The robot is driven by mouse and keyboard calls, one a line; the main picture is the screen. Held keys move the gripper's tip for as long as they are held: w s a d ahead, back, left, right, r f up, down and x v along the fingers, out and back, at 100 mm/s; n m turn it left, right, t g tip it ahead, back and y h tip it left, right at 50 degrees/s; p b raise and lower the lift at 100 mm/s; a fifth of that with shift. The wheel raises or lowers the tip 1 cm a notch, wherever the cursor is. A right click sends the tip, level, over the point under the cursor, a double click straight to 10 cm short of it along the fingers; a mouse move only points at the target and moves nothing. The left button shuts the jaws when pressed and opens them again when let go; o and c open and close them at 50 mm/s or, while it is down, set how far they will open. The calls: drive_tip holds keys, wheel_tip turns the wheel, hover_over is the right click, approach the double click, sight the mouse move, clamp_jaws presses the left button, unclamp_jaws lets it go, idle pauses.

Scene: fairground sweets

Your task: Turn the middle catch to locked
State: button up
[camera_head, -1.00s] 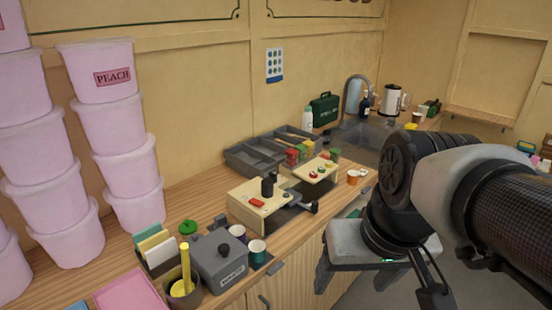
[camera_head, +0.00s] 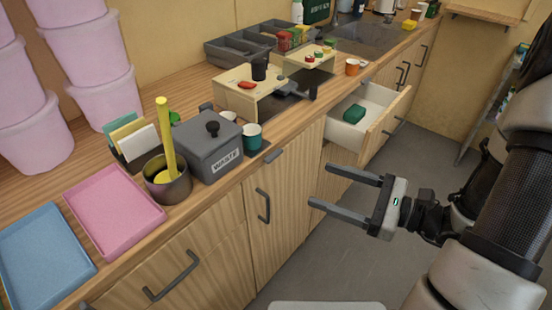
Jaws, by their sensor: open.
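No catch is clear enough to pick out as the middle one. A cream box (camera_head: 232,97) on the counter carries a small red piece (camera_head: 246,84) and a black upright piece (camera_head: 259,69). Behind it, a second cream stand (camera_head: 297,58) carries small red and green pieces, too small to read. A dark handle-like part (camera_head: 303,93) sticks out between the two. My gripper (camera_head: 319,185) is open and empty, its fingers pointing left, in front of the cupboard doors and apart from the cream boxes.
An open drawer (camera_head: 389,129) with a green item (camera_head: 353,114) juts out behind my gripper. A grey waste box (camera_head: 208,147), a teal cup (camera_head: 252,136) and an orange cup (camera_head: 352,67) stand on the counter. Pink (camera_head: 113,208) and blue (camera_head: 42,262) trays lie front left.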

wheel_tip(320, 180, down, 4)
drive_tip(key=w+d+m+t+h, duration=0.1)
drive_tip(key=d+m+t, duration=0.2)
drive_tip(key=b, duration=0.2)
approach(276, 157)
drive_tip(key=shift+m, duration=0.4)
drive_tip(key=x, duration=0.8)
drive_tip(key=shift+d, duration=0.1)
drive_tip(key=shift+c, duration=0.5)
drive_tip(key=c, duration=0.9)
drive_tip(key=shift+c, duration=0.2)
